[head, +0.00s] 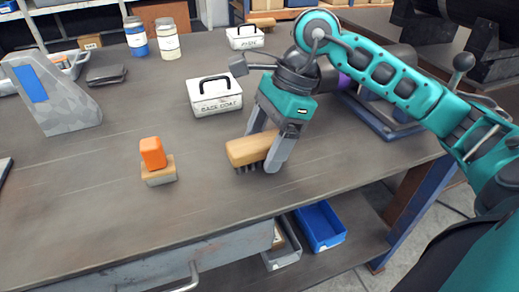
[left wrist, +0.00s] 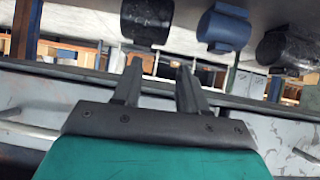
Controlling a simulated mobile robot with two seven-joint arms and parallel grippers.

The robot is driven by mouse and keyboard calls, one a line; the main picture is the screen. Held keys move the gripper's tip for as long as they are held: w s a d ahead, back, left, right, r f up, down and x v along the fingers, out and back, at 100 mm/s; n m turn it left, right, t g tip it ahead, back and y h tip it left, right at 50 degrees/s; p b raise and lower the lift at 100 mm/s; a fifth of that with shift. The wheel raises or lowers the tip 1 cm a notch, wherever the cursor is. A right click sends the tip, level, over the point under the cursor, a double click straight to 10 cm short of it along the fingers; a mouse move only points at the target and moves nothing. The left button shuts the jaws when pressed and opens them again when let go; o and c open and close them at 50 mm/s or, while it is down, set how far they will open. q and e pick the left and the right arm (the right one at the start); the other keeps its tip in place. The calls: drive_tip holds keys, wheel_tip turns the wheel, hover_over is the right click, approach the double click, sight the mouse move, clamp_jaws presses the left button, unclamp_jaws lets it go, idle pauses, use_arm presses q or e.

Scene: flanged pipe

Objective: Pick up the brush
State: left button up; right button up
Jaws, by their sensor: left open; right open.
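The brush (head: 246,150) has a light wooden block with dark bristles pointing down, and sits on the grey-brown workbench (head: 90,215). My right gripper (head: 265,152) reaches down over its right end. Its fingers are open, one on the near side and one on the far side of the wooden block; the near finger hides part of it. I cannot tell whether either finger touches it. My left gripper (left wrist: 160,68) is open and empty in the left wrist view; it does not show in the head view.
A block with an orange top (head: 153,153) stands left of the brush. A white box with a black handle (head: 214,98) stands behind it. Two jars (head: 167,38) and a grey angled stand (head: 52,95) are farther left. The front middle of the bench is clear.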

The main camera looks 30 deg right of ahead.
sight(266, 138)
drive_tip(key=shift+c, duration=0.4)
drive_tip(key=c, duration=1)
drive_tip(key=shift+r+p, duration=0.35)
drive_tip(key=shift+p, duration=0.1)
wheel_tip(266, 138, up, 7)
drive_tip(key=p, duration=0.5)
use_arm(q)
drive_tip(key=s+a+r+y+p, duration=0.1)
drive_tip(key=a+r+p, duration=0.4)
drive_tip(key=r+p, duration=0.3)
drive_tip(key=shift+s+a+r+n+p, duration=0.2)
drive_tip(key=shift+r+n+p, duration=0.1)
drive_tip(key=shift+r, duration=0.75)
use_arm(e)
drive_tip(key=shift+r, duration=6.4)
